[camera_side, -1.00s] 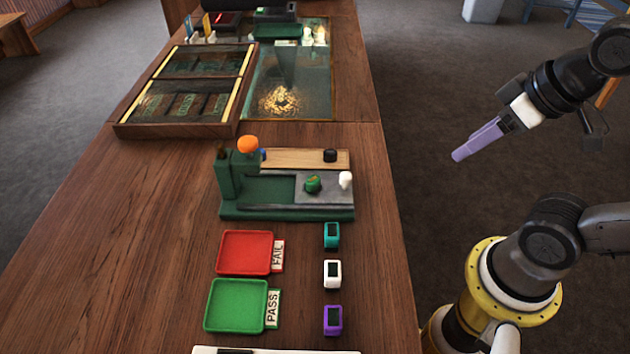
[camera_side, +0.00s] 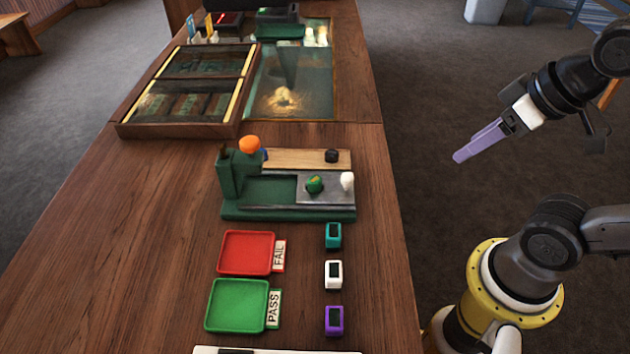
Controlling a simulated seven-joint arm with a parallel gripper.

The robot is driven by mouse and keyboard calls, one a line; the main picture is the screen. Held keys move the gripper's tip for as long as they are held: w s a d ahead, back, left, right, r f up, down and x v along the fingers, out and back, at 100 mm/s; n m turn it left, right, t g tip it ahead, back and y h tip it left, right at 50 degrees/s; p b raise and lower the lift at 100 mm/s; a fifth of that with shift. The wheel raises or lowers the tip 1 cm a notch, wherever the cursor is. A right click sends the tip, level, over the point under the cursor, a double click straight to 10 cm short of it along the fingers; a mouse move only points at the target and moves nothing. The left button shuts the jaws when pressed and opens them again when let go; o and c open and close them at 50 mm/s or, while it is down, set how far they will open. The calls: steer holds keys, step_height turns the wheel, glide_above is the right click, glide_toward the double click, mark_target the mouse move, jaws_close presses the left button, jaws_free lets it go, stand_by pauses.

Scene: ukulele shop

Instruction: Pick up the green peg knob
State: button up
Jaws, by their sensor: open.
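The green peg knob (camera_side: 314,185) sits on the grey plate (camera_side: 331,197) at the right part of the dark green fixture (camera_side: 288,212) on the wooden bench. It is a small rounded knob with a brownish mark. A white knob (camera_side: 347,181) stands just to its right. My gripper (camera_side: 456,158), with purple fingers, hangs over the floor right of the bench, well apart from the knob. It is open and empty; the gap between its fingers is hard to see from this side.
A wooden strip (camera_side: 295,158) with a black knob (camera_side: 331,156) lies behind the grey plate. An orange ball handle (camera_side: 249,143) rises at the fixture's left. In front are a red tray (camera_side: 231,239), a green tray (camera_side: 222,291) and small teal (camera_side: 333,236), white (camera_side: 333,274) and purple (camera_side: 334,320) blocks.

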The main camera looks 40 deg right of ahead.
steer(key=w+a+r+n+g, duration=0.3)
steer(key=w+a+r+n, duration=0.2)
steer(key=w+r+n, duration=0.6)
steer(key=n+g, duration=0.3)
steer(key=n, duration=0.4)
glide_above(314, 179)
step_height(314, 179, down, 6)
step_height(314, 179, down, 13)
steer(key=shift+f, duration=0.1)
jaws_close()
